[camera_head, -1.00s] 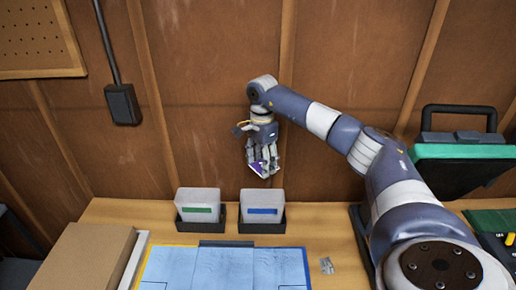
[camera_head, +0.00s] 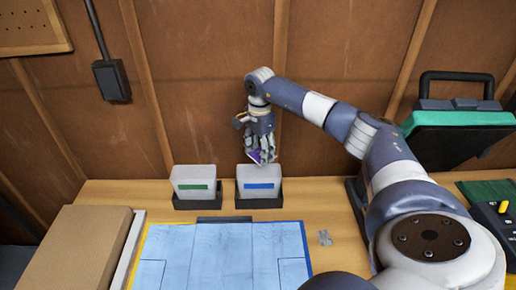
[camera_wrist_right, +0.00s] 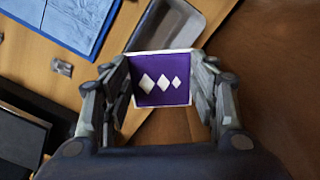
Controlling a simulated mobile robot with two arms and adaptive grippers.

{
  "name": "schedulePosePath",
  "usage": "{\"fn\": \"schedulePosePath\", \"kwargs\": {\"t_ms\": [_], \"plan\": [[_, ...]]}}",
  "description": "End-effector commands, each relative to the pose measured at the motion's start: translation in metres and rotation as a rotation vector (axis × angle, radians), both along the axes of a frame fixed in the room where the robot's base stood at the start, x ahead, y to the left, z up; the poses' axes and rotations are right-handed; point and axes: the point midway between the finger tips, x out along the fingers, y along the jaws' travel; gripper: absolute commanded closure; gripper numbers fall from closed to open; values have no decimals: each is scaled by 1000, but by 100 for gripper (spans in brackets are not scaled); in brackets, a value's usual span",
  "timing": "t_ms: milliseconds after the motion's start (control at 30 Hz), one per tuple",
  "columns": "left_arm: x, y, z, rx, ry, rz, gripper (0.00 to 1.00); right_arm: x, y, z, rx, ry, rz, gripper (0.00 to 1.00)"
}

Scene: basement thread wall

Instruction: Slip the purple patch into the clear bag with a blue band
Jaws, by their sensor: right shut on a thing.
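My right gripper (camera_head: 259,158) is shut on the purple patch (camera_head: 254,156), just above the back edge of the clear bag with a blue band (camera_head: 245,173). In the right wrist view the patch (camera_wrist_right: 161,97) has a white border and white diamonds, and sits between the two fingers of the right gripper (camera_wrist_right: 160,85). The blue-band bag stands upright in a dark holder (camera_head: 259,203). A clear bag with a green band (camera_head: 181,174) stands in a holder to its left. The left gripper is not in view.
A blue mat (camera_head: 215,256) lies in front of the holders. A small grey piece (camera_head: 324,237) lies to its right. A cardboard box (camera_head: 80,250) is at the left, and an open green-and-black case (camera_head: 460,120) is at the right. The wooden wall (camera_head: 200,90) is close behind.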

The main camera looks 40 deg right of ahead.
Motion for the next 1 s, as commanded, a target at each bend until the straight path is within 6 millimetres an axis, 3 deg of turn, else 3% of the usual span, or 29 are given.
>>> {"fn": "schedulePosePath", "kwargs": {"t_ms": [200,233,300,333,767,1000], "plan": [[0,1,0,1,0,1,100,0,0,0,0,-1,0,57],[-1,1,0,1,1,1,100,0,0,0,0,-1,0,41],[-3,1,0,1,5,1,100,0,0,0,0,0,0,25],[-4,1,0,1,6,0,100,0,0,0,0,0,0,22],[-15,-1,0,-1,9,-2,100,1,0,6,0,-2,0,22],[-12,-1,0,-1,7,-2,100,2,0,48,0,-6,0,22]]}}
